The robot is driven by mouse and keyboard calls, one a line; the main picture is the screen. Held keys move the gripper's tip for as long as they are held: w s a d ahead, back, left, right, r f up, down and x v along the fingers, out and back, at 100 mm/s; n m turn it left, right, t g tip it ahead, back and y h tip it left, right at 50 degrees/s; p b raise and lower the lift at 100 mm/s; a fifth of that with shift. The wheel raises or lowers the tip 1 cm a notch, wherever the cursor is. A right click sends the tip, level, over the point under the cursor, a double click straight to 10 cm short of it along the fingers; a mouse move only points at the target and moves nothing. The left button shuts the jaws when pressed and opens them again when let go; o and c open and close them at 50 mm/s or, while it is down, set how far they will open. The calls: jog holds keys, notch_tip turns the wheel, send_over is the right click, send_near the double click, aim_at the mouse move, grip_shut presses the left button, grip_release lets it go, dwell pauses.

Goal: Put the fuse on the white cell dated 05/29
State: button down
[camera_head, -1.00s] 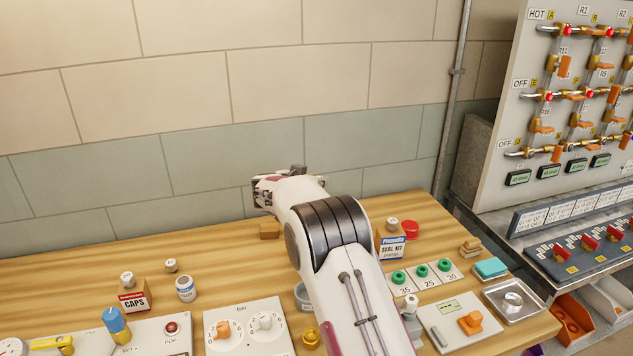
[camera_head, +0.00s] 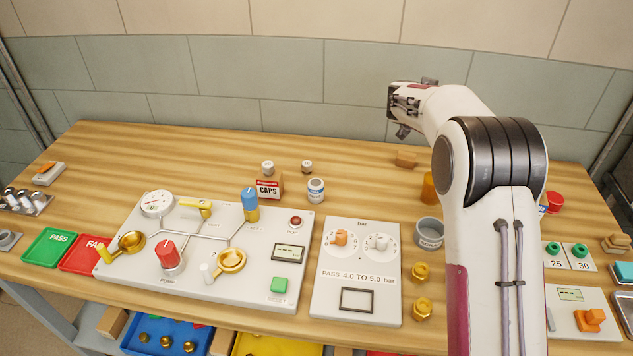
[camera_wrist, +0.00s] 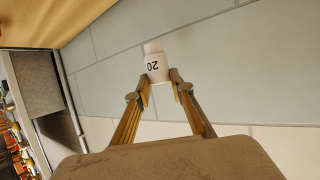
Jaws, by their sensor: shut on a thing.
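In the wrist view my gripper (camera_wrist: 160,84) is shut on a small white cylinder (camera_wrist: 156,66) with a narrower white top and a "20" printed on it. I take this to be the fuse. In the head view my gripper (camera_head: 402,118) is raised over the back of the wooden bench, near the wall; the white piece is hidden there. I cannot make out any white cell dated 05/29 in these frames.
A gauge and valve panel (camera_head: 190,290) and a bar dial panel (camera_head: 335,305) fill the bench's middle front. Green (camera_head: 48,247) and red trays lie left. The back left is clear.

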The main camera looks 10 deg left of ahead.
jog(key=s+a+r+n+t+y, duration=0.1)
jog(key=s+a+r+n+y, duration=0.15)
jog(key=a, duration=0.65)
jog(key=n+y, duration=0.8)
jog(key=y, duration=0.1)
send_over(317, 187)
notch_tip(317, 187, down, 2)
jog(key=shift+f+m, duration=0.15)
jog(key=shift+m, duration=0.1)
jog(key=shift+w, duration=0.1)
notch_tip(317, 187, down, 6)
jog(key=shift+f, duration=0.15)
jog(key=shift+f+g, duration=0.1)
jog(key=shift+g, duration=0.2)
jog(key=shift+f, duration=1.75)
jog(key=shift+f, duration=0.15)
